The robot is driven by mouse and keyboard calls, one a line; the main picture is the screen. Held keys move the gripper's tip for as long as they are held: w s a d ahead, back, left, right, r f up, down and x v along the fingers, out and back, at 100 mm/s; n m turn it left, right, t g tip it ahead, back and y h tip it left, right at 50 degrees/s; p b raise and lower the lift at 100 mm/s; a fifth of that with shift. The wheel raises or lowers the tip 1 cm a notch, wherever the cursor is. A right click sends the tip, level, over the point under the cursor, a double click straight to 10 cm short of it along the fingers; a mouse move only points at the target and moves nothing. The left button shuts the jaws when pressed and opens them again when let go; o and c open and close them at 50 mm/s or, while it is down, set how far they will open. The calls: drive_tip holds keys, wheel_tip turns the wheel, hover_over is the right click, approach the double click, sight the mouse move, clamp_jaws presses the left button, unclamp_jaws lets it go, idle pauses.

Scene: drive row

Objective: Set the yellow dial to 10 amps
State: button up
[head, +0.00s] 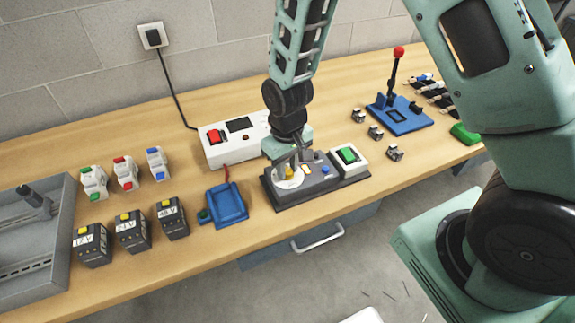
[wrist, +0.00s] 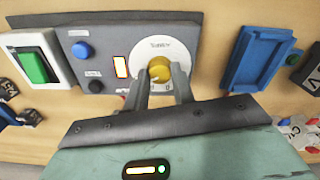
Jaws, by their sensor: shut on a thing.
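The yellow dial (wrist: 160,69) sits at the centre of a round white scale on a dark grey panel box (wrist: 104,50). My gripper (wrist: 162,80) is shut on the dial, with one finger on each side of it. In the head view the dial (head: 289,172) is partly hidden by my gripper (head: 291,166), which reaches down onto the box (head: 318,182). The scale's numbers are too small or hidden to read, so the dial's setting cannot be told.
On the box are a blue button (wrist: 82,50) and a lit yellow-white indicator. A green switch (head: 347,155) stands right of it in the head view. A blue tray (head: 228,206) lies close left. A white supply unit (head: 222,153) with a red switch stands behind.

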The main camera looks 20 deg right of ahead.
sight(287, 170)
drive_tip(key=o, duration=1)
wheel_tip(287, 170, up, 17)
drive_tip(key=b, duration=0.1)
drive_tip(key=shift+r+b, duration=0.2)
drive_tip(key=shift+b, duration=0.2)
